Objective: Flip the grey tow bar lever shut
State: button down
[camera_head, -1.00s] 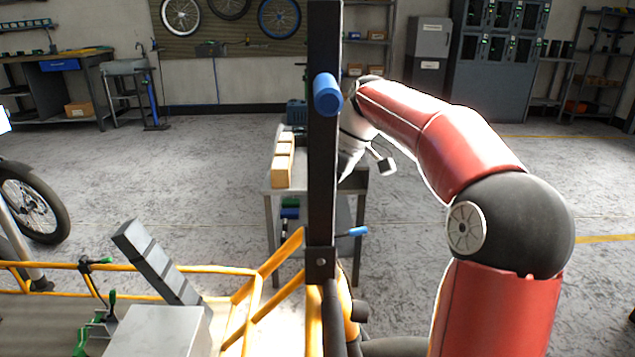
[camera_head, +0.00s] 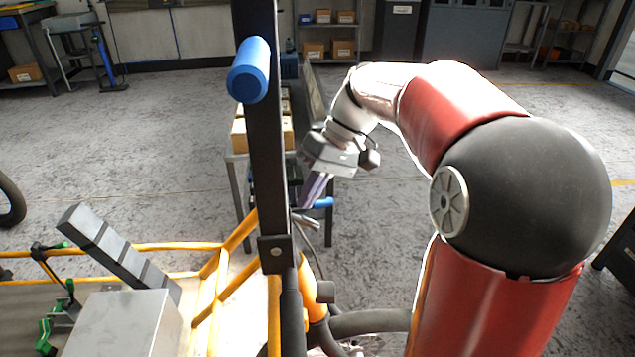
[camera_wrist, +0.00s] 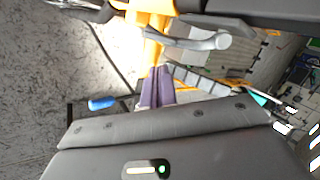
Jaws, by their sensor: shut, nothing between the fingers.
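My gripper (camera_head: 305,206) is shut and empty, its purple fingers pointing down just right of the black upright bar (camera_head: 266,150). In the wrist view, the shut fingertips (camera_wrist: 159,69) are close to an orange frame tube. What looks like the grey lever (camera_head: 308,222) sits just below the fingertips, partly hidden by the bar. In the wrist view, a grey lever with a rounded end (camera_wrist: 205,42) lies beyond and right of the fingertips. I cannot tell whether the fingers touch it. A blue-tipped handle (camera_head: 322,203) is right of the fingers; it also shows in the wrist view (camera_wrist: 101,103).
An orange cargo frame (camera_head: 190,247) with a grey segmented bar (camera_head: 115,250) is at lower left. A cart with boxes (camera_head: 262,134) stands behind.

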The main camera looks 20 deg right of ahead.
jog(key=shift+a, duration=0.2)
jog(key=shift+s+a+r, duration=0.35)
jog(key=shift+s+a, duration=0.1)
jog(key=shift+r+p, duration=0.1)
jog(key=shift+p, duration=0.2)
